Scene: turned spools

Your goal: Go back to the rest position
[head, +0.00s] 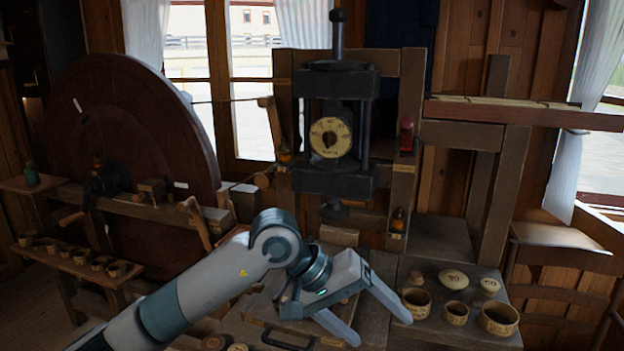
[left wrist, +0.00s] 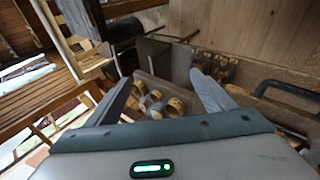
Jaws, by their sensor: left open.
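My left gripper (head: 384,332) is in the lower middle of the head view, with its arm coming in from the lower left. Its two grey fingers are spread wide and point down to the right over the bench (head: 245,331). Nothing is held between them. In the left wrist view the fingers of the left gripper (left wrist: 160,78) also stand apart, with small tan round pieces (left wrist: 153,103) visible beyond and between them. My right gripper is in neither view.
Several tan cups (head: 456,313) stand right of the gripper, with pale oval pieces (head: 453,279) behind them. A dark press with a dial (head: 331,137) rises behind. A big wooden wheel (head: 135,130) is at left. A black handle (head: 288,341) lies low in front.

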